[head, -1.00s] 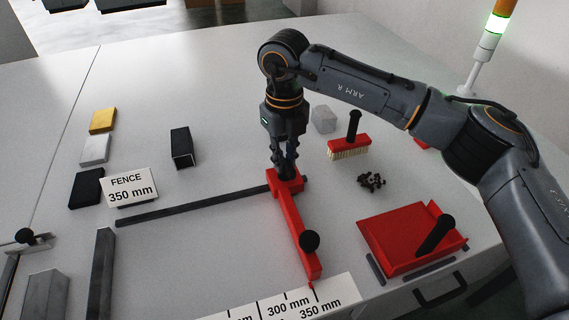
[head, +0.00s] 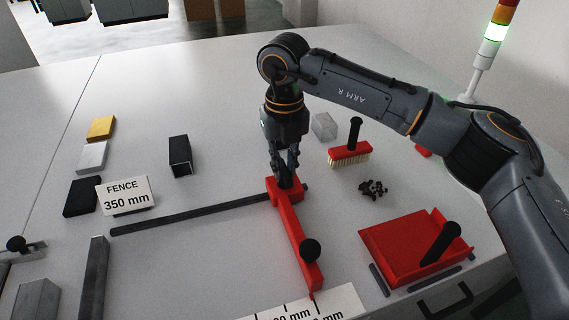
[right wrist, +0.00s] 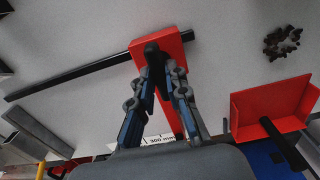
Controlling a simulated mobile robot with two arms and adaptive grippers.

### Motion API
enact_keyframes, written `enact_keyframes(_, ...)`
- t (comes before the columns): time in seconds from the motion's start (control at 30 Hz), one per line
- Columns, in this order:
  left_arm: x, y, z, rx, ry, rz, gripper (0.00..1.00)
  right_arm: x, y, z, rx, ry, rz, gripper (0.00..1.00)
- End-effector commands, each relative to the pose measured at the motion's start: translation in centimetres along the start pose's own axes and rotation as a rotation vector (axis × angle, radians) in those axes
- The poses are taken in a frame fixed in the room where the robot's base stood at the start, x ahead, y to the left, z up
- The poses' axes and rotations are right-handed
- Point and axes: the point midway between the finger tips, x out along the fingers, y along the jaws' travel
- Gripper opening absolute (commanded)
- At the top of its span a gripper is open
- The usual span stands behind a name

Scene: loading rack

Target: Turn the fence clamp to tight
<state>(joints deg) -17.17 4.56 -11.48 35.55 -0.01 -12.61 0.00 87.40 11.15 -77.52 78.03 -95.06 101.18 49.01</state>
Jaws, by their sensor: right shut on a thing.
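The red fence (head: 296,232) sits across the dark rail (head: 190,216), with a round black knob (head: 310,250) near its front end. My right gripper (head: 286,178) points down at the fence's back end. In the right wrist view its fingers are shut on the black clamp handle (right wrist: 152,50), which stands on the red fence head (right wrist: 175,47). The fingers hide part of the handle, and I cannot read its tight or loose setting. A white sign (head: 126,195) reads "FENCE 350 mm". My left gripper is not in view.
A white scale (head: 345,300) lies at the fence's front end, partly cut off. To the right are a red dustpan (head: 400,246), a red brush (head: 350,154) and dark bits (head: 373,189). Several small blocks, including a yellow one (head: 101,127), lie left. The table behind is clear.

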Motion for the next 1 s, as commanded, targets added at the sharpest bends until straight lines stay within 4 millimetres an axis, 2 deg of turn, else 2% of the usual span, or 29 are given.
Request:
enact_keyframes(0.03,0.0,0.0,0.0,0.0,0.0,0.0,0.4,0.0,0.0,0.0,0.002,0.001,0.0,0.17)
enact_keyframes(0.13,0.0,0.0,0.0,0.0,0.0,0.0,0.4,0.0,0.0,0.0,0.001,0.001,0.0,0.37)
enact_keyframes(0.43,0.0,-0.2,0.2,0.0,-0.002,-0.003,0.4,-0.1,0.0,0.0,0.0,0.0,0.0,0.38)
enact_keyframes(0.53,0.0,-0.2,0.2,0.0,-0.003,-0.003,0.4,-0.6,0.0,0.0,0.0,-0.001,0.0,0.38)
enact_keyframes(0.67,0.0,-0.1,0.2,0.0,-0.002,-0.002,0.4,-2.6,0.0,0.1,0.0,-0.004,0.0,0.38)
enact_keyframes(1.0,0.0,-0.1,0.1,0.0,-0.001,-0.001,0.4,-9.6,0.0,0.0,0.0,-0.002,0.001,0.38)
